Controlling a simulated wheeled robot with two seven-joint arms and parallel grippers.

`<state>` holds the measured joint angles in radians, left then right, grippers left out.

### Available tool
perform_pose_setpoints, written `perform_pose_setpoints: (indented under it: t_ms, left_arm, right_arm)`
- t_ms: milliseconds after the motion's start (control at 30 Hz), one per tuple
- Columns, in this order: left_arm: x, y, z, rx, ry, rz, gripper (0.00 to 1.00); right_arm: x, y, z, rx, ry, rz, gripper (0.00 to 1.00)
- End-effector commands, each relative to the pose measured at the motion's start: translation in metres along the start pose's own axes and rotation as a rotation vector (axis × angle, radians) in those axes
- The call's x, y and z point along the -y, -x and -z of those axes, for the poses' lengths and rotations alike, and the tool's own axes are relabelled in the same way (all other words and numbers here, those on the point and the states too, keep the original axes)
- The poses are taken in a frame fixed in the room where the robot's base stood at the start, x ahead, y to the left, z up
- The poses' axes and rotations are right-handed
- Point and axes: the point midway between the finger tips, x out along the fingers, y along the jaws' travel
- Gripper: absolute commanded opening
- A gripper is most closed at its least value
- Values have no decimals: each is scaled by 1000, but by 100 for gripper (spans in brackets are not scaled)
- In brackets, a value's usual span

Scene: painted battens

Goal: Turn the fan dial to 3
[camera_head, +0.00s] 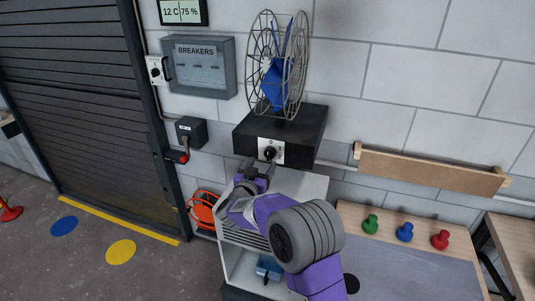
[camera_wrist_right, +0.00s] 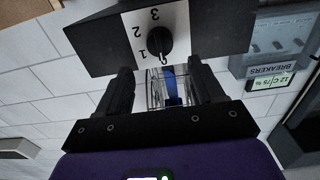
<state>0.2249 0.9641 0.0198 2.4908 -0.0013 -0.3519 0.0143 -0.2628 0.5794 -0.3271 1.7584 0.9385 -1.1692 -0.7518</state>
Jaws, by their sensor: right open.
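The fan is a blue-bladed wheel in a wire cage (camera_head: 278,62) on a black box (camera_head: 300,125). The fan dial (camera_head: 270,153) is a black round knob on a white plate on the box's front. In the right wrist view, which is upside down, the dial (camera_wrist_right: 158,42) shows numbers 1, 2 and 3 around it. Its white mark appears to point near the 0, away from 3. My right gripper (camera_head: 258,167) is open and empty, just in front of and below the dial. Its two dark fingers (camera_wrist_right: 161,78) are apart, not touching the knob. My left gripper is out of view.
A grey cabinet (camera_head: 312,187) stands under the fan. A breaker box (camera_head: 200,68) and a lever switch (camera_head: 190,134) are on the wall to the left. A wooden wall shelf (camera_head: 430,170) and a table with coloured pegs (camera_head: 404,232) are at right.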

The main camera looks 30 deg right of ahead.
Motion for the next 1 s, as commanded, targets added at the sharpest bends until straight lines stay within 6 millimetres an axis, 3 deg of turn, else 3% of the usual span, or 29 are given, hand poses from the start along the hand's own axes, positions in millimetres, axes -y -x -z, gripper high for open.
perform_pose_setpoints:
  t_ms: [200, 400, 767, 1000]
  left_arm:
    - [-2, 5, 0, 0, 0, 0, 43]
    - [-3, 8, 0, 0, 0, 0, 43]
    - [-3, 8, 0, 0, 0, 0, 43]
    - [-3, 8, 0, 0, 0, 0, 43]
  right_arm:
    - [-1, -37, -2, 1, 4, -1, 67]
    - [0, -59, -2, 2, 3, 1, 67]
    - [1, -65, -3, 4, 3, 4, 67]
    - [1, -65, -3, 4, 3, 4, 34]
